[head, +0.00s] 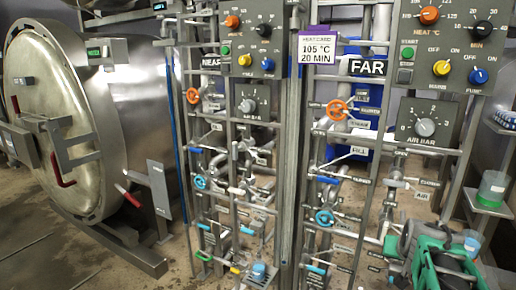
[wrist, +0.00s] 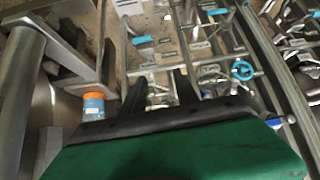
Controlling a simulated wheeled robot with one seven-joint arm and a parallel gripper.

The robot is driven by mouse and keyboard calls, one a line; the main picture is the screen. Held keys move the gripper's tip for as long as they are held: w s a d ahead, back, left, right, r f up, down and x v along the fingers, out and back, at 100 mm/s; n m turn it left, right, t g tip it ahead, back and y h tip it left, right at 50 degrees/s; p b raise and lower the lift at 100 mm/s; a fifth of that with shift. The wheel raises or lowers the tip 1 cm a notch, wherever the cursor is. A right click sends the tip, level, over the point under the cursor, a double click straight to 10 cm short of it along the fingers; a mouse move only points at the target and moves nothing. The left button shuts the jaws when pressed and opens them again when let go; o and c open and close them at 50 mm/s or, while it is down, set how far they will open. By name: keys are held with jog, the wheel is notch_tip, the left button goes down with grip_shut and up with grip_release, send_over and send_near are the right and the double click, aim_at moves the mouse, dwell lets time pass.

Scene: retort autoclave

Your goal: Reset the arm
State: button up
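My gripper (wrist: 160,90) shows in the wrist view as two dark fingers beyond a green body. The fingers stand apart with a gap between them. Nothing is held in the gap; only pipework and floor show behind it. In the head view my green and grey arm (head: 440,255) is at the bottom right, in front of the FAR pipework. The fingertips cannot be made out there.
A steel autoclave vessel (head: 60,120) stands at the left. NEAR (head: 255,40) and FAR (head: 435,40) control panels stand above pipes and valve wheels. A heat card (head: 318,48) hangs between them. An orange-capped container (wrist: 94,105) is left of my fingers.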

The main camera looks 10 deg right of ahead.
jog(key=s+a+r+n+g+y+p, duration=0.1)
jog(key=s+a+r+p, duration=0.3)
jog(key=a, duration=0.5)
jog(key=s+a+r+n+g+y+p, duration=0.1)
jog(key=s+a+r+n+y+p, duration=0.1)
jog(key=s+a+r+p, duration=0.3)
jog(key=s+a+r+n+g+y+p, duration=0.1)
jog(key=s+a+r+n+p, duration=0.2)
jog(key=a+p, duration=0.8)
jog(key=s+a+r, duration=0.2)
jog(key=a+r, duration=0.1)
jog(key=shift+g, duration=0.4)
jog(key=shift+a+r, duration=0.1)
